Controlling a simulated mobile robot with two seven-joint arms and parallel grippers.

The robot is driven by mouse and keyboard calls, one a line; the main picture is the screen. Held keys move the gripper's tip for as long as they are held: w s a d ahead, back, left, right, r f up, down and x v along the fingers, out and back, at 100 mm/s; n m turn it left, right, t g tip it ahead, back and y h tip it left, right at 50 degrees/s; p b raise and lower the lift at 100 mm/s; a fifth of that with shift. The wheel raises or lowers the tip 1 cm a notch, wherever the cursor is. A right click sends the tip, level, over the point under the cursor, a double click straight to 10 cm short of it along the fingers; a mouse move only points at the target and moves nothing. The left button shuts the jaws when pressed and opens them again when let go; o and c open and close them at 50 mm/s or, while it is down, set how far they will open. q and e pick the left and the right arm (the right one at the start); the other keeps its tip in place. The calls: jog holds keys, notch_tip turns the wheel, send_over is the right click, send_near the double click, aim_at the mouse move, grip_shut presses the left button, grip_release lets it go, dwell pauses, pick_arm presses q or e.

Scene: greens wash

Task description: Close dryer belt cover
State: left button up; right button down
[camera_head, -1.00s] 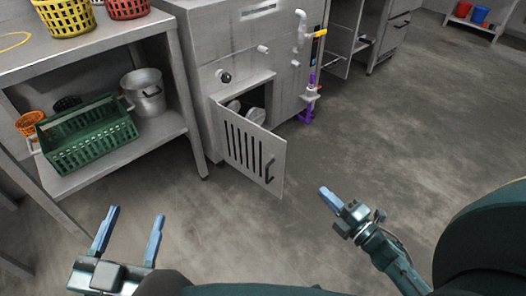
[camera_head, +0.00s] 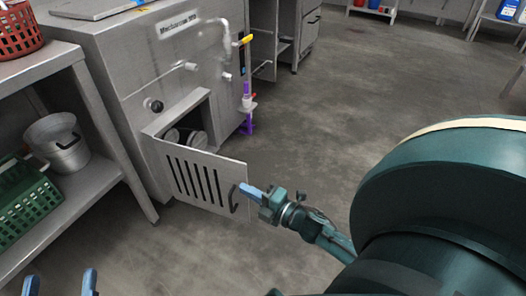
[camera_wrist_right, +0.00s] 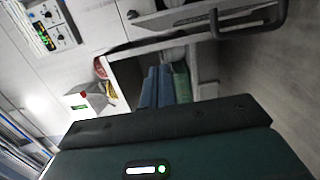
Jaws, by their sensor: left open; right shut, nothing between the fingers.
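The dryer belt cover (camera_head: 200,182) is a grey slotted door, swung open from the low opening in the machine front. Its dark handle (camera_head: 234,199) is near its free edge. Rollers (camera_head: 186,137) show inside the opening. My right gripper (camera_head: 246,190) is shut and empty, its fingertips close beside the handle; I cannot tell whether they touch. In the right wrist view the handle (camera_wrist_right: 252,24) is at the top right, and the blue fingers (camera_wrist_right: 157,88) point toward the door. My left gripper (camera_head: 60,284) is open and empty at the bottom left, partly cut off.
A shelf at left holds a green crate (camera_head: 28,205) and a steel pot (camera_head: 62,148).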

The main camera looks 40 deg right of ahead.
aim_at(246, 179)
jog(key=w, duration=0.1)
jog(key=w+d+b, duration=0.1)
jog(key=w+d, duration=0.1)
jog(key=w, duration=0.1)
jog(key=shift+f+b, duration=0.1)
jog(key=shift+b, duration=0.2)
pick_arm(q)
jog(key=shift+w+d+r+t+h, duration=0.1)
jog(key=shift+w+r+t+h, duration=0.15)
jog(key=shift+r+h, duration=0.35)
pick_arm(e)
jog(key=shift+w+d, duration=0.25)
jog(key=shift+d, duration=0.15)
pick_arm(q)
jog(key=shift+f, duration=0.1)
